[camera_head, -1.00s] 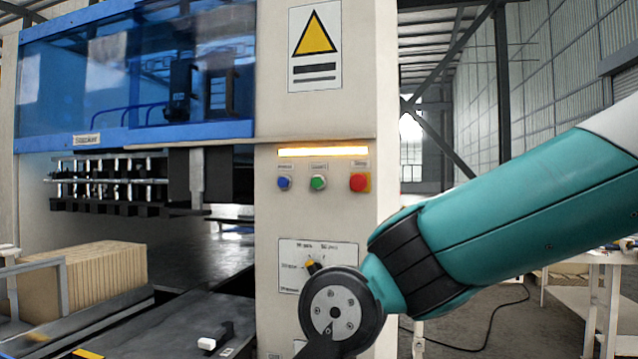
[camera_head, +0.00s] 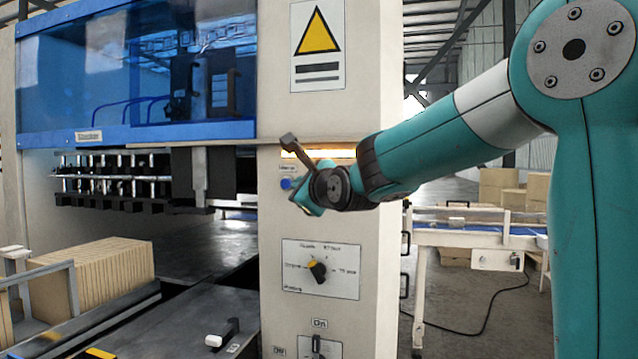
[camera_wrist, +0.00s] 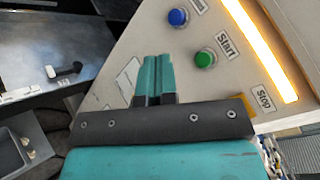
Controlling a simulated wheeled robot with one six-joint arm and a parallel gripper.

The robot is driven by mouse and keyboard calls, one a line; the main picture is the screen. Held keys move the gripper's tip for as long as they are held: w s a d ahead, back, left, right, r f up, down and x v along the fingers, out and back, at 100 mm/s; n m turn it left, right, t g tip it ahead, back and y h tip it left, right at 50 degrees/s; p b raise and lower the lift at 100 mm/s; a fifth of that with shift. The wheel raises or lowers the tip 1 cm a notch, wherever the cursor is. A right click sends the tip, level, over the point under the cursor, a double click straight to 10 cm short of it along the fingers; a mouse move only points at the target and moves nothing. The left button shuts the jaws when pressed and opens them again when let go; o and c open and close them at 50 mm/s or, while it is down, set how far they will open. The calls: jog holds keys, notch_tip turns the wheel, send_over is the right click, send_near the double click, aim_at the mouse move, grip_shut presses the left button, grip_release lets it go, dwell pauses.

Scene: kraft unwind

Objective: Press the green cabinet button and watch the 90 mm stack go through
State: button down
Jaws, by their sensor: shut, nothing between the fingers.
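The green button (camera_wrist: 205,58), labelled Start, sits on the pale cabinet panel in the wrist view; my arm hides it in the head view. My gripper (camera_wrist: 156,60) is shut and empty, its teal fingertips left of the green button and apart from it in that picture. In the head view my gripper (camera_head: 303,202) is in front of the button row; its exact gap to the panel cannot be told. The cabinet (camera_head: 377,300) has a lit amber bar (camera_head: 300,153). A stack of brown sheets (camera_head: 98,273) stands at lower left; its thickness is not readable.
A blue button (camera_head: 286,184) is beside the green one. The Stop label (camera_wrist: 264,98) shows, but the red button is hidden. A selector knob (camera_head: 318,271) and a lower switch (camera_head: 316,344) are below. A conveyor table (camera_head: 478,238) stands at right.

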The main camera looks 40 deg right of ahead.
dwell(0.3)
jog(key=w+d+p, duration=0.2)
jog(key=w+d, duration=0.3)
jog(key=d, duration=0.2)
jog(key=shift+w, duration=0.2)
dwell(2.0)
jog(key=shift+w+d, duration=0.25)
jog(key=shift+w, duration=0.05)
jog(key=shift+w+d+p, duration=0.35)
jog(key=shift+d+p, duration=0.05)
jog(key=shift+d, duration=0.05)
dwell(0.9)
dwell(0.3)
jog(key=shift+s+a+b, duration=0.4)
jog(key=shift+s+a, duration=0.2)
jog(key=shift+a, duration=0.15)
jog(key=shift+a, duration=0.1)
jog(key=shift+s+a+b, duration=0.4)
jog(key=shift+s+a, duration=0.4)
jog(key=shift+a, duration=0.15)
jog(key=shift+s+a+b, duration=0.4)
jog(key=shift+s+a, duration=0.35)
jog(key=shift+a, duration=0.2)
